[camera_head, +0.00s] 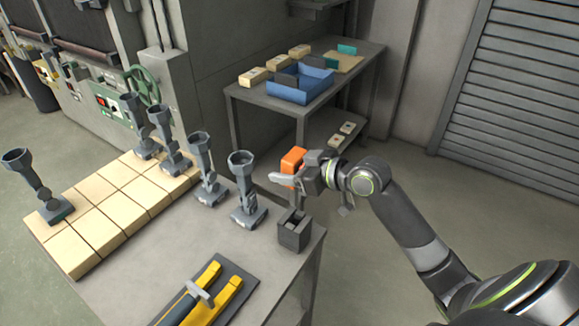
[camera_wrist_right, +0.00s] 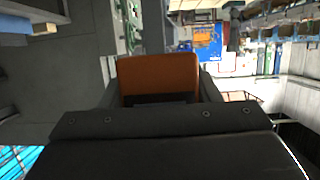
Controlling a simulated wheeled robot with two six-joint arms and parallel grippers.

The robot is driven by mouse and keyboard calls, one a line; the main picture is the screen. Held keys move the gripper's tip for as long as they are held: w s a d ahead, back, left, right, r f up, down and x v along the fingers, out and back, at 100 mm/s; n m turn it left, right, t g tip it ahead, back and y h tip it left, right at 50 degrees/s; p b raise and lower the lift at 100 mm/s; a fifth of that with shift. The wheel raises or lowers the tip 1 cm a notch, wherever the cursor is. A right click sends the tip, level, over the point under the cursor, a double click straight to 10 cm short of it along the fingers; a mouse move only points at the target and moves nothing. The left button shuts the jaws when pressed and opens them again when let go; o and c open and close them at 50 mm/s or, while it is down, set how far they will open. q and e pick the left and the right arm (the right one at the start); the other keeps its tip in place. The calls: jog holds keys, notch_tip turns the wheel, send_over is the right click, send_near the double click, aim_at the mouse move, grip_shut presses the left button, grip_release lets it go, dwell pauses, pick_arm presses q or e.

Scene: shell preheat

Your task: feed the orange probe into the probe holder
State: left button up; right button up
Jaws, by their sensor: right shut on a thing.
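The orange probe (camera_head: 292,160) is held in my right gripper (camera_head: 297,176), above and slightly beyond the right corner of the table. In the right wrist view the orange probe (camera_wrist_right: 158,75) sits between the two fingers. The probe holder looks to be the dark square open-topped box (camera_head: 294,230) at the table's right corner. The probe is above this box and apart from it. My left gripper does not show.
Several grey funnel-topped stands (camera_head: 243,190) stand on the table (camera_head: 150,285) and on pale blocks (camera_head: 125,210). A dark mat (camera_head: 245,284) with yellow pieces and a handled tool lies at the front. Behind, a side table (camera_head: 330,95) bears a blue bin (camera_head: 300,84).

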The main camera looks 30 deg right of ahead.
jog(key=shift+f+b, duration=5.05)
jog(key=shift+f, duration=1.2)
jog(key=o, duration=1.2)
jog(key=shift+s+d, duration=0.1)
